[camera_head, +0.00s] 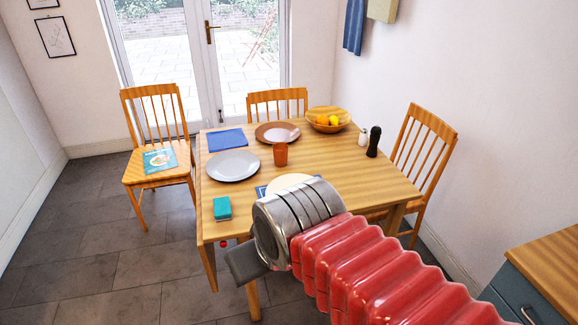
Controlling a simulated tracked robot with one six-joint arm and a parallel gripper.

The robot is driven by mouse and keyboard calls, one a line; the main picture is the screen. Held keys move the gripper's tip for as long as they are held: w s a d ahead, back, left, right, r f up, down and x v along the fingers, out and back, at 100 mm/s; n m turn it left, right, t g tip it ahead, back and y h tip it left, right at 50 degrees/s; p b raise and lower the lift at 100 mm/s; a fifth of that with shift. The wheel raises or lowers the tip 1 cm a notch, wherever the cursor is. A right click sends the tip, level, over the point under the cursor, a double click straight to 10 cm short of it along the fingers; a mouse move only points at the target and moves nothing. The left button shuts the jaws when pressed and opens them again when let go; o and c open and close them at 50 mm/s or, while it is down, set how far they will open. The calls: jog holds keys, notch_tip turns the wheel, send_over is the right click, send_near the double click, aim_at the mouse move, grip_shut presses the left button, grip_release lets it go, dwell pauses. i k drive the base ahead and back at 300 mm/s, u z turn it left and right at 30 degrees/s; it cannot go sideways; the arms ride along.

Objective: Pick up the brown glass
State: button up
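The brown glass (280,154) stands upright near the middle of the wooden table (340,172), between a grey plate and a brown plate. My red, ribbed arm reaches in from the lower right and ends in a silver wrist over the table's near edge. My gripper (246,262) shows only in part, as a dark grey piece at the left of the wrist. It is apart from the glass, nearer to me and lower in the picture. Its fingertips are not clear, so I cannot tell its opening.
Around the glass are a grey plate (233,166), a brown plate (277,132), a fruit bowl (328,120), a pepper mill (374,142), a salt shaker (363,136) and a teal sponge (222,208). A cream plate (290,183) is partly behind my wrist. Chairs surround the table.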

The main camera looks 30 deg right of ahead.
aim_at(281, 155)
jog(key=k, duration=0.85)
jog(key=z, duration=0.45)
jog(key=i, duration=1.35)
jog(key=u, duration=0.45)
jog(key=i, duration=0.6)
jog(key=u, duration=0.4)
